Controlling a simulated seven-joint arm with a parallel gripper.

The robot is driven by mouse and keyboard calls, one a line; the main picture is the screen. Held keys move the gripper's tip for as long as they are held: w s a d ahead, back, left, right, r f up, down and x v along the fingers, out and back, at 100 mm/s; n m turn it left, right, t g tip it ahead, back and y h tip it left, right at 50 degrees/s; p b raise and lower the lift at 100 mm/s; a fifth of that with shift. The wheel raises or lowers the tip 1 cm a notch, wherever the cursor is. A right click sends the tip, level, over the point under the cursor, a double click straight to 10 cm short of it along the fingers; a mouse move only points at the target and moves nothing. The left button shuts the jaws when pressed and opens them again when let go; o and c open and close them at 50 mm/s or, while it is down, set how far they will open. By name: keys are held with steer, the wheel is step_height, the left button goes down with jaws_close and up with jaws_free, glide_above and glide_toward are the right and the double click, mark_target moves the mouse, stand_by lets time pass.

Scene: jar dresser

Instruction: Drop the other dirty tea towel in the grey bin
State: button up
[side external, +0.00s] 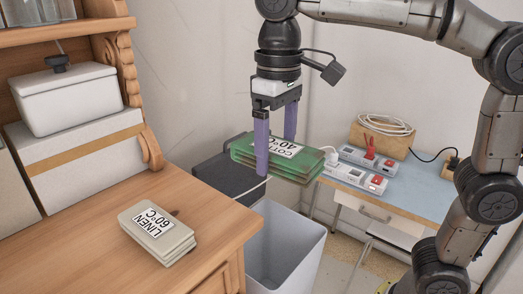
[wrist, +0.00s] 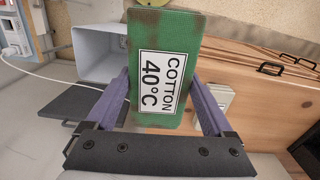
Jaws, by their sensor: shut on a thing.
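My gripper (side external: 276,152) is shut on a green folded tea towel (side external: 246,158) with brown stains and a label reading COTTON 40°C. The purple fingers hold it on two opposite sides, and it is raised in the air. In the wrist view the green towel (wrist: 160,28) is between the fingers, label facing the camera. The grey bin (side external: 303,235) stands below the towel, beside the dresser; its open mouth shows in the wrist view (wrist: 90,52). The bin's bottom is hidden.
A pale folded cloth labelled LINEN 60°C (side external: 158,238) lies on the wooden dresser (side external: 95,235). A dark grey panel (side external: 222,178) is behind the bin. A blue-topped table (side external: 408,183) with power strips (side external: 355,178) stands right. A white cable (side external: 252,187) runs near the bin.

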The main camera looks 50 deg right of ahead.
stand_by(0.3)
steer(key=w+d+f, duration=0.5)
steer(key=w+f, duration=0.4)
steer(key=w, duration=0.1)
steer(key=w+d+f, duration=0.6)
steer(key=w+f, duration=0.4)
steer(key=w+d+f, duration=0.1)
steer(key=d+f, duration=0.6)
steer(key=f, duration=0.4)
steer(key=w+d+f, duration=0.1)
steer(key=d+f, duration=0.5)
steer(key=f, duration=0.6)
steer(key=w+d+f, duration=0.2)
steer(key=d+f, duration=0.5)
steer(key=f, duration=0.4)
steer(key=shift+d+f, duration=0.3)
steer(key=shift+f, duration=0.1)
steer(key=o, duration=1.1)
